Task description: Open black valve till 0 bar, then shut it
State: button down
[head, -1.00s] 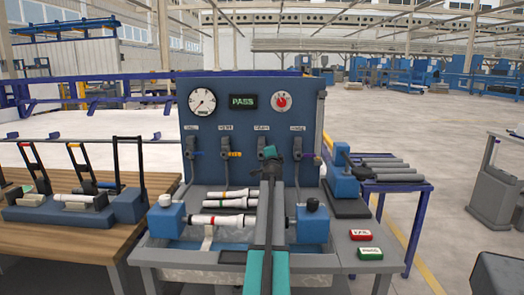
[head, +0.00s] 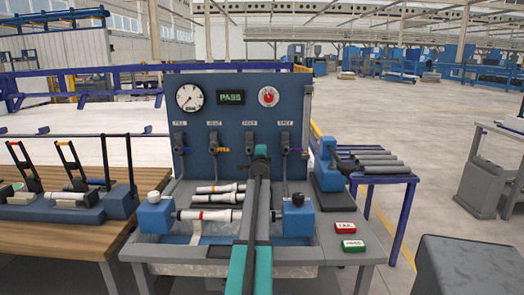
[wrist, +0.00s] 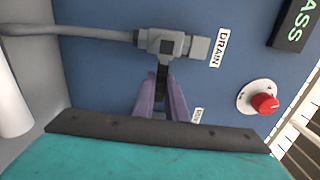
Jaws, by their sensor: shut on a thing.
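The black valve handle (wrist: 161,78) shows in the wrist view, below its grey valve body (wrist: 166,42) beside a DRAIN label (wrist: 219,48). My gripper (wrist: 162,100) has its purple fingers closed on the handle, one on each side.
A red knob (head: 269,96) is on the panel's upper right. Other valves flank my gripper, including one with a yellow handle (head: 218,150). Below, a white pipe (head: 208,214) lies between two blue blocks. Red (head: 345,228) and green (head: 353,246) buttons are at the right.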

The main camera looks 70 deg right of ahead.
jog(key=shift+w+a+f, duration=0.1)
jog(key=shift+f, duration=0.2)
jog(key=c, duration=1.8)
grip_release()
jog(key=shift+r, duration=0.1)
jog(key=shift+r, duration=0.1)
jog(key=shift+s, duration=0.2)
jog(key=v, duration=1.3)
jog(key=shift+a, duration=0.35)
jog(key=shift+r, duration=0.1)
